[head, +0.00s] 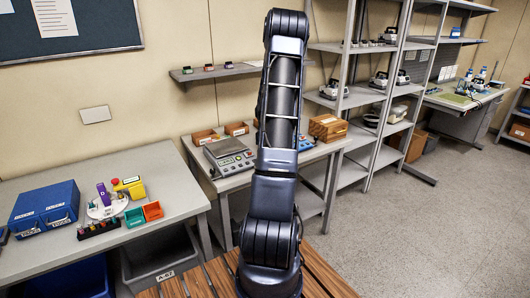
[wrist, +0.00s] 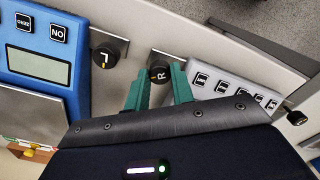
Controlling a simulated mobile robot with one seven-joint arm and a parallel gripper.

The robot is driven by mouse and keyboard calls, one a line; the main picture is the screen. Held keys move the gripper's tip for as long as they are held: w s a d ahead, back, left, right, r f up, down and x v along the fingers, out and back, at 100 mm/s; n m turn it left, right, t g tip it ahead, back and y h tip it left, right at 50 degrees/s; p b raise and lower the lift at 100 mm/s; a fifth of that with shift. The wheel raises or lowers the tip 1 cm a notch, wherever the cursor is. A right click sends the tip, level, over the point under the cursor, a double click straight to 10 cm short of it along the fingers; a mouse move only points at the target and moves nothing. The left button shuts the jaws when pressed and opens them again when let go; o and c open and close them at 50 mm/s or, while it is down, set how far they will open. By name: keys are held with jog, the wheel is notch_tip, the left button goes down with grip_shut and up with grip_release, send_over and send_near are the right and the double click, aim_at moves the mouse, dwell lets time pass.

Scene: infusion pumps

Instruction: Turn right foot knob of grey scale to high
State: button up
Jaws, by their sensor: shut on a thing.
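The grey scale (head: 230,157) stands on the middle bench in the head view, left of my arm. In the wrist view its pale panel with small labelled buttons (wrist: 237,90) is at the right, seen upside down. The right foot knob (wrist: 159,70), black and marked R, is beside that panel. My gripper (wrist: 160,84) has its green fingers on either side of this knob and is shut on it. The fingers cover part of the knob's sides, and its setting is hard to read. In the head view my arm hides the gripper.
A blue scale (wrist: 38,50) with a display and a knob marked L (wrist: 106,53) lies left of the gripper, close by. Another dark knob (wrist: 297,117) is at the far right. Small wooden boxes (head: 205,137) stand behind the grey scale.

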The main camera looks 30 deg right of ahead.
jog(key=m, duration=1.3)
jog(key=shift+m, duration=0.4)
jog(key=m, duration=1.2)
jog(key=shift+m, duration=0.4)
jog(key=o, duration=1)
jog(key=shift+r, duration=0.1)
notch_tip(320, 180, up, 11)
jog(key=shift+f, duration=0.2)
